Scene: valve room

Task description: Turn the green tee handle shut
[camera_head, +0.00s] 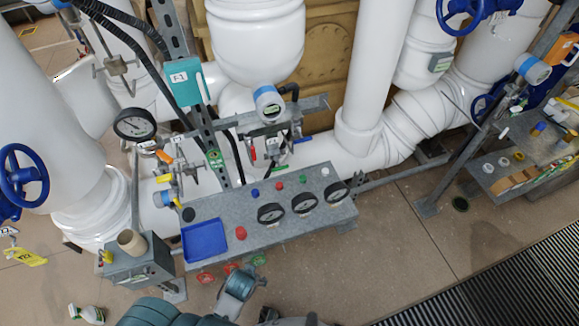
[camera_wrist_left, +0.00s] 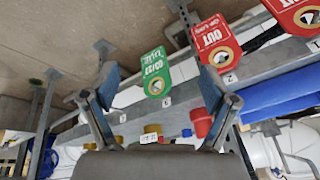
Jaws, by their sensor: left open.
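A green flat tag-like piece with lettering and a brass-coloured centre (camera_wrist_left: 155,72) shows in the left wrist view, between and beyond my open fingers. In the head view a green piece (camera_head: 259,259) sits at the bench's front edge. I cannot make out a tee shape on it. My left gripper (camera_wrist_left: 158,88) is open and empty, with blue finger pads. In the head view my left gripper (camera_head: 238,285) is below the bench front, near the green piece; its fingertips are unclear there. My right gripper is not seen.
Two red tags (camera_wrist_left: 213,42) hang beside the green one. The grey bench (camera_head: 285,232) carries gauges, small coloured caps and a blue tray (camera_head: 204,240). A grey box (camera_head: 138,262) stands at its left.

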